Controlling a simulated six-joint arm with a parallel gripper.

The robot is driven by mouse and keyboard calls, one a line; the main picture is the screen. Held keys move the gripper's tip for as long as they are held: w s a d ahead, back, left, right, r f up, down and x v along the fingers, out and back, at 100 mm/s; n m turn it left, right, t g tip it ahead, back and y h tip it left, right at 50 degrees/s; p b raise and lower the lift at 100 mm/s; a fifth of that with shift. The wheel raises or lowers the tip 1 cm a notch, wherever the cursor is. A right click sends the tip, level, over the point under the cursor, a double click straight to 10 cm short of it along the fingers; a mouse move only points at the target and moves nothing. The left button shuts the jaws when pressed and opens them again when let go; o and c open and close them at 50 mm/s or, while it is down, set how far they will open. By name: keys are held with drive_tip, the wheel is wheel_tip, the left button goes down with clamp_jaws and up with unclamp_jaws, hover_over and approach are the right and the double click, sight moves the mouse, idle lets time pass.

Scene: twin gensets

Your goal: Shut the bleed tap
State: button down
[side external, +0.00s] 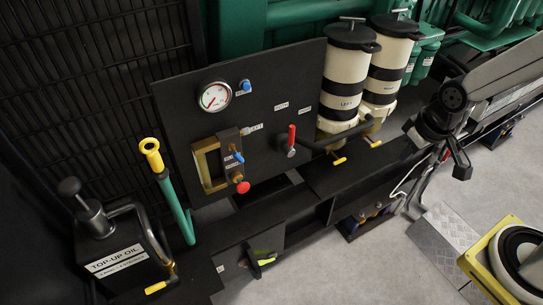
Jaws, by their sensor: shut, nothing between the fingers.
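My gripper (462,168) is at the right, pointing down and shut with nothing in it. It is well apart from the panel's taps. No label that reads as the bleed tap is legible, so I cannot tell which one it is. Small handles in view are a blue lever (238,156) and a red knob (243,187) on the brass-framed block, a red lever (292,136) standing upright on the black panel, and yellow levers (339,161) and (376,144) under the two filter canisters.
The black panel (265,95) carries a gauge (214,96) and a blue button (245,85). Canisters labelled left (345,75) and right (390,65) stand beside it. A top-up oil can (110,250) and a yellow-topped green handle (175,195) stand at left.

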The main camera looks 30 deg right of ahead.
drive_tip(key=c, duration=0.7)
unclamp_jaws()
drive_tip(key=shift+w+a, duration=0.1)
drive_tip(key=shift+w, duration=0.05)
drive_tip(key=shift+o, duration=1.3)
drive_tip(key=shift+w+a, duration=0.15)
drive_tip(key=shift+w, duration=0.15)
drive_tip(key=t+y, duration=0.1)
drive_tip(key=t, duration=1)
hover_over(240, 160)
drive_tip(key=s+d, duration=0.4)
drive_tip(key=d, duration=0.2)
wheel_tip(240, 160, down, 9)
drive_tip(key=s+a+f+t+h, duration=0.1)
drive_tip(key=s+a+f+t, duration=0.1)
drive_tip(key=a+f+t, duration=0.2)
drive_tip(key=shift+a+f, duration=0.45)
drive_tip(key=shift+a, duration=0.6)
